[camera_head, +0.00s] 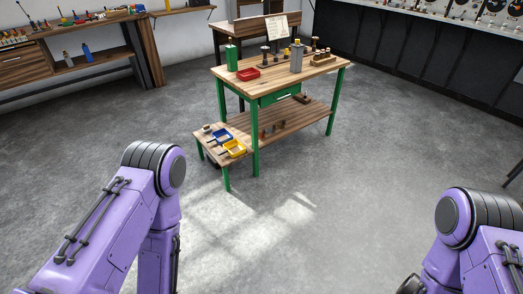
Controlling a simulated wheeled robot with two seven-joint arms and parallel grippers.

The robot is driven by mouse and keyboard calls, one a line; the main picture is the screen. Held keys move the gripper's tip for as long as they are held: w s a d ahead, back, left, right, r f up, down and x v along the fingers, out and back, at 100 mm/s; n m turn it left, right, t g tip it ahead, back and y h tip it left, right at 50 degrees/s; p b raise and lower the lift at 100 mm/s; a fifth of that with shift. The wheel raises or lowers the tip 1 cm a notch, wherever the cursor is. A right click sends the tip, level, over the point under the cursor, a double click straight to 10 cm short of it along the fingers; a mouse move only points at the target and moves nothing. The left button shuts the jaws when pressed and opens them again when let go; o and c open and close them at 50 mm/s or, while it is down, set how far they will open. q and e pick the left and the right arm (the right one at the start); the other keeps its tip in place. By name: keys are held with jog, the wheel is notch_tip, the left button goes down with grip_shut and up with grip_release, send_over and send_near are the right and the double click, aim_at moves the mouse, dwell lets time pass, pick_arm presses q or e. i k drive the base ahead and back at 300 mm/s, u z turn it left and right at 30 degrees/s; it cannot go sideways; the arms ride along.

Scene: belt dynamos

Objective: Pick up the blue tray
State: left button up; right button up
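The blue tray (223,135) is small and sits on the low wooden side shelf of the green-legged workbench, ahead of me and left of centre. A yellow tray (235,149) lies just in front of it on the same shelf. My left arm comes in at the lower left and my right arm at the lower right; both are well short of the bench. Neither gripper's fingertips can be seen, so I cannot tell how they stand.
The workbench top (325,72) holds a red tray (248,74), a green box (231,58), a grey bottle-like object (297,57) and small parts. A wooden shelf unit (90,72) stands back left, dark cabinets (420,55) back right. The grey floor (330,220) between is clear.

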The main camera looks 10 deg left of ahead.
aim_at(221, 136)
jog(key=u, duration=1.4)
jog(key=i, duration=1.75)
jog(key=z, duration=1.05)
jog(key=i, duration=0.85)
jog(key=z, duration=0.95)
